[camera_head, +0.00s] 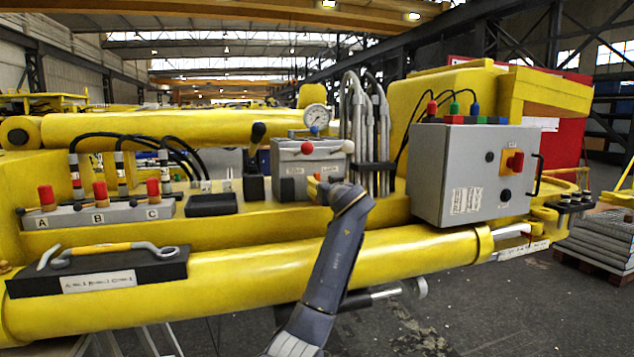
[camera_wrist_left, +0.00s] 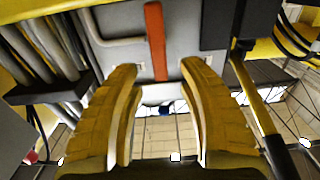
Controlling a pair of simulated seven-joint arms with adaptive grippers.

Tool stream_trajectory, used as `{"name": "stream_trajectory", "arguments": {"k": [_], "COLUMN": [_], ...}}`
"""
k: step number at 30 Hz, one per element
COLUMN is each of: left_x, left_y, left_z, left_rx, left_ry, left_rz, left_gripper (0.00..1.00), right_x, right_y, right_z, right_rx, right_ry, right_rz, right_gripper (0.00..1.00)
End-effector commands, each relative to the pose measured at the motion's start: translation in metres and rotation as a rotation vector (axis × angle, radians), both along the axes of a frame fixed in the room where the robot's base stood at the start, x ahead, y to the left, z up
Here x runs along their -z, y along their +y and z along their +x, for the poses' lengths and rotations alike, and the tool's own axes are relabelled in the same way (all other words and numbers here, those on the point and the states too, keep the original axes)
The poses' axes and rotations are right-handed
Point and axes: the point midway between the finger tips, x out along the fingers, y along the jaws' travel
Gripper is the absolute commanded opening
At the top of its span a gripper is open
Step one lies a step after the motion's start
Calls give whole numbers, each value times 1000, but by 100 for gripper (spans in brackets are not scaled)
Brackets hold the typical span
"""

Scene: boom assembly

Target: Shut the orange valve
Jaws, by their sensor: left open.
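The orange valve handle (camera_wrist_left: 155,40) shows in the left wrist view as a flat orange-red bar on a grey face. It runs up and down in that picture, its lower end between my fingertips. My left gripper (camera_wrist_left: 157,72) is open, with one yellow finger on each side of the bar and a gap to both. In the head view my left gripper (camera_head: 318,186) is at the lower front of the grey valve box (camera_head: 290,161). There the arm and gripper cover part of the box, and I cannot make out the orange handle clearly. My right gripper is not in view.
A gauge (camera_head: 316,118) and ball-tipped levers top the grey box. Grey hoses (camera_head: 362,130) stand close to its right, and a black lever (camera_head: 256,155) to its left. A grey control cabinet (camera_head: 470,172) is farther right. The yellow boom (camera_head: 420,257) runs below.

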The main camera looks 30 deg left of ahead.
Motion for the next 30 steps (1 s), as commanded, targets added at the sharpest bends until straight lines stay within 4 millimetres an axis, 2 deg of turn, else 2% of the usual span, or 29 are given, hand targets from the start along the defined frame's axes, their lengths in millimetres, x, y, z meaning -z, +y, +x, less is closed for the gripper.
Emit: {"name": "stream_trajectory", "arguments": {"k": [4, 12, 25, 26, 30], "left_x": [-1, 0, 0, 0, 0], "left_y": [17, 33, 37, 37, 37], "left_z": [13, 28, 31, 31, 31], "left_rx": [-2, 0, 1, 1, 1], "left_ry": [1, 1, -1, -1, -1], "left_rz": [1, 1, -1, -1, -1], "left_gripper": [40, 40, 40, 43, 26], "right_x": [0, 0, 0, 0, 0], "right_y": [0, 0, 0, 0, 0], "right_z": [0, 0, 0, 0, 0], "right_rx": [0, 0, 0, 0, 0], "right_ry": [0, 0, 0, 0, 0], "right_rz": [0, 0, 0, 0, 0], "right_gripper": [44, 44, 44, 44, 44]}}
